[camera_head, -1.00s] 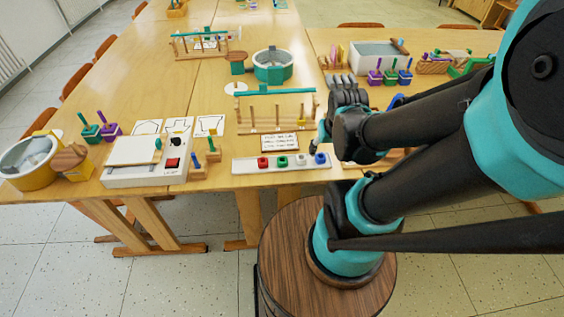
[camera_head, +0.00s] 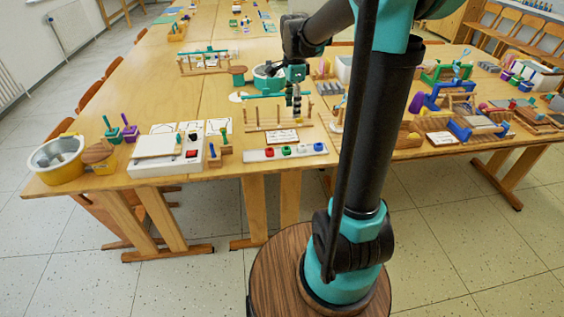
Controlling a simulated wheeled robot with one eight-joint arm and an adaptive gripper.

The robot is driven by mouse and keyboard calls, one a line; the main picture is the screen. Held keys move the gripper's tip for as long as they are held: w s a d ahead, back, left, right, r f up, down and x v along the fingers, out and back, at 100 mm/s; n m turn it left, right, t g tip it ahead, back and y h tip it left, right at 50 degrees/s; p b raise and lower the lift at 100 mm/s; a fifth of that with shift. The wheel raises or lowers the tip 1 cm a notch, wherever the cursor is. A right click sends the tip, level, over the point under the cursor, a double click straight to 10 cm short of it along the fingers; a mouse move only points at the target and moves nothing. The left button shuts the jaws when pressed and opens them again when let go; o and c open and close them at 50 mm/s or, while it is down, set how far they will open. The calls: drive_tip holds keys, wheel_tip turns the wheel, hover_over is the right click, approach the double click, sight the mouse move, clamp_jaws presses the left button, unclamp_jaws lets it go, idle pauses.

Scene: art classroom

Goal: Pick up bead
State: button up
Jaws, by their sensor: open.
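Small coloured beads lie in a row on a white strip (camera_head: 258,156) at the table's front edge: a red bead (camera_head: 269,152), a green bead (camera_head: 286,150), a pale one and a blue bead (camera_head: 318,146). Which bead the task means I cannot tell. My gripper (camera_head: 293,108) is open and points down over the wooden peg rack (camera_head: 262,127), behind the strip. It is apart from the beads on the strip. Its fingertips are small and dark here, and whether they touch the rack is not clear.
A written card (camera_head: 282,137) lies between rack and strip. A teal round tub (camera_head: 268,78) stands behind. Blue wooden frames (camera_head: 450,97) crowd the right. My arm hides part of the table.

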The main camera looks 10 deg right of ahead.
approach(290, 148)
drive_tip(key=shift+m, duration=0.3)
wheel_tip(290, 148, down, 9)
drive_tip(key=shift+w+r, duration=0.1)
drive_tip(key=shift+r, duration=0.1)
idle(0.4)
drive_tip(key=c, duration=0.9)
